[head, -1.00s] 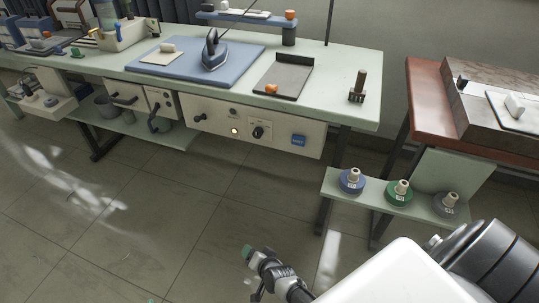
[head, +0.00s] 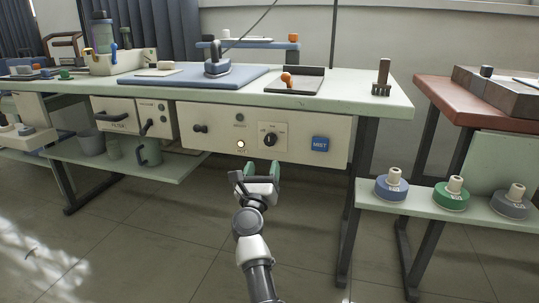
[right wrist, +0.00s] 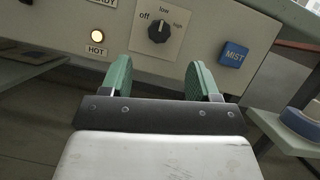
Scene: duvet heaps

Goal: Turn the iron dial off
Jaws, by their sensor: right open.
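The iron dial (head: 271,138) is a black knob on a pale plate in the bench's front panel. In the right wrist view the dial (right wrist: 159,30) has "off", "low" and "high" marked around it, and its pointer seems to point up near "low". The lamp (head: 241,144) marked "HOT" glows. My right gripper (head: 261,171) is open, its green fingers empty and apart from the dial, just below and in front of it. In the right wrist view the fingers (right wrist: 160,75) stand either side of the dial's line. My left gripper is out of view.
A blue MIST button (head: 320,144) is right of the dial and a black knob (head: 200,128) is left. The iron (head: 216,62) stands on a blue mat (head: 170,79) above. Spools (head: 391,186) sit on a low shelf at right. The floor before the panel is clear.

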